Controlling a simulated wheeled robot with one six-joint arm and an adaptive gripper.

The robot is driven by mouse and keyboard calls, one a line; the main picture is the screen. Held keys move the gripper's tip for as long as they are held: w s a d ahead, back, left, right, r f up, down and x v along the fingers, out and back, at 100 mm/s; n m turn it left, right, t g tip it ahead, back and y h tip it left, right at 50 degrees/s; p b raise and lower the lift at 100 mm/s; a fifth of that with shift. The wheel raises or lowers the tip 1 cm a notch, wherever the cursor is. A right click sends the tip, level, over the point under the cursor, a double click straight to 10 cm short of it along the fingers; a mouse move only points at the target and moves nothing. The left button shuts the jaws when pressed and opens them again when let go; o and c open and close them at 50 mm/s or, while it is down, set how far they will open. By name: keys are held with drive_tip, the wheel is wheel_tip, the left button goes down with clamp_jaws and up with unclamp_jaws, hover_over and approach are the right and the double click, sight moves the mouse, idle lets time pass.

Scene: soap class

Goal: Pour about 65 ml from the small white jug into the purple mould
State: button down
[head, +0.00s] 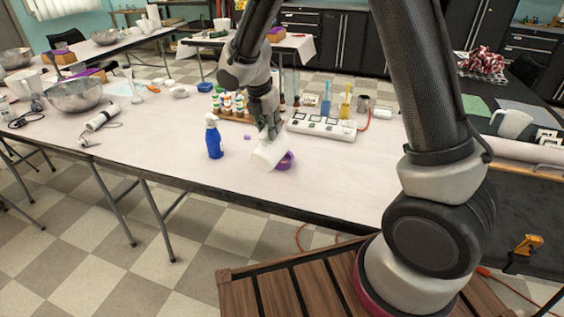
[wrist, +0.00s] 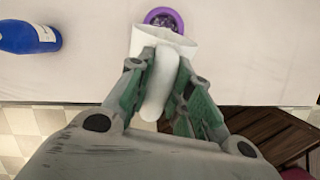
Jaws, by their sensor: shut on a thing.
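The small white jug (head: 270,153) is held tilted above the table, close over the purple mould. In the wrist view the jug (wrist: 190,48) has its handle (wrist: 158,95) between my gripper's fingers. My gripper (head: 270,132) is shut on the jug; its green-sided fingers (wrist: 160,75) press on the handle. The purple mould (head: 286,162) stands on the table, partly hidden behind the jug. In the wrist view the mould (wrist: 165,12) shows just beyond the jug, with something shiny and dark inside. I cannot see any stream, or how much the jug holds.
A blue spray bottle (head: 213,138) stands left of the jug. A rack of small bottles (head: 228,104) and a white strip with square panels (head: 322,126) are behind. A metal bowl (head: 75,95) is at the far left. The table front right of the mould is clear.

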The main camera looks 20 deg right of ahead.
sight(262, 134)
drive_tip(key=shift+w+d+r+g+y+p, duration=0.3)
drive_tip(key=shift+w+d+y+p, duration=0.1)
drive_tip(key=shift+d, duration=0.1)
idle(0.5)
drive_tip(key=shift+s+a+f+t+h, duration=0.35)
drive_tip(key=shift+s+a+h, duration=0.05)
drive_tip(key=shift+s+a, duration=0.1)
drive_tip(key=shift+s+a+f+t+h, duration=0.3)
drive_tip(key=shift+s+a+t+h, duration=0.05)
drive_tip(key=shift+s+a+h, duration=0.1)
drive_tip(key=shift+a+f, duration=0.15)
idle(0.3)
drive_tip(key=shift+s+a+f+t+h+b, duration=0.3)
drive_tip(key=shift+s+a+f+t+h, duration=0.1)
drive_tip(key=shift+t+h, duration=0.1)
drive_tip(key=shift+s+a+f+t+h, duration=0.2)
drive_tip(key=shift+s+a+t+h, duration=0.5)
drive_tip(key=shift+t+h, duration=0.15)
drive_tip(key=s+a+f+t+h+b, duration=0.3)
drive_tip(key=s+a+f+t+h, duration=0.3)
drive_tip(key=f+h, duration=0.1)
drive_tip(key=shift+a+f+t, duration=0.35)
drive_tip(key=shift+f, duration=0.05)
drive_tip(key=shift+s, duration=0.1)
